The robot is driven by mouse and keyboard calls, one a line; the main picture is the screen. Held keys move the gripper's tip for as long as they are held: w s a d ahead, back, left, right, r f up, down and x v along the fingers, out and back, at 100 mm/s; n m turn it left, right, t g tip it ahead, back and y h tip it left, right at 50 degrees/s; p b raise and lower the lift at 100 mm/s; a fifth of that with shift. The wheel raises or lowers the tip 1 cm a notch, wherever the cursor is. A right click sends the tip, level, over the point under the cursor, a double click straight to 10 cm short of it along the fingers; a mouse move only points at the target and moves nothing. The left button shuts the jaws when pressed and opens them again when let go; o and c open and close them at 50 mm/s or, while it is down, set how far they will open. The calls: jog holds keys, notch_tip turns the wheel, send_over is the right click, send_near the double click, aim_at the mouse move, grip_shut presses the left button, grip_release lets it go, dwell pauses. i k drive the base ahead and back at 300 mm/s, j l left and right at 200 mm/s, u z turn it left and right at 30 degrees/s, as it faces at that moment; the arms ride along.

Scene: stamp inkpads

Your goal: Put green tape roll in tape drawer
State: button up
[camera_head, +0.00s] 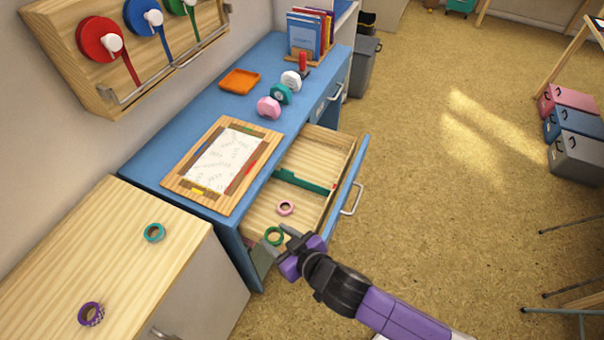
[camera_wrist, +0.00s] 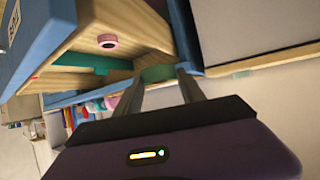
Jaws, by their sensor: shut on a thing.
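A green tape roll (camera_head: 274,236) is held between the fingertips of my gripper (camera_head: 280,237). In the wrist view the green roll (camera_wrist: 157,73) sits between the two fingers (camera_wrist: 157,80). An open wooden drawer (camera_head: 322,150) pulled out of the blue desk has a green divider (camera_head: 302,181). A pink tape roll (camera_head: 285,208) lies in the drawer's near compartment, and it also shows in the wrist view (camera_wrist: 107,41). My gripper is at the drawer's near end; I cannot tell whether the green roll is over the compartment or just outside its wall.
A teal roll (camera_head: 154,232) and a purple roll (camera_head: 91,313) lie on the wooden cabinet (camera_head: 120,260) at left. The blue desk (camera_head: 190,140) carries a framed board (camera_head: 222,163), an orange tray (camera_head: 240,81) and stamps. The drawer front (camera_head: 345,192) stands out over clear floor.

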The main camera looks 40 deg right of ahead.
aim_at(313, 160)
jog(key=i+z, duration=0.1)
jog(key=z, duration=0.4)
jog(key=j+z, duration=0.15)
jog(key=z, duration=0.35)
jog(key=i+j+z, duration=0.1)
jog(key=z, duration=0.4)
jog(key=i+j, duration=0.1)
jog(key=j, duration=0.3)
jog(key=i+j, duration=0.1)
jog(key=j, duration=0.35)
jog(key=i+l+z, duration=0.05)
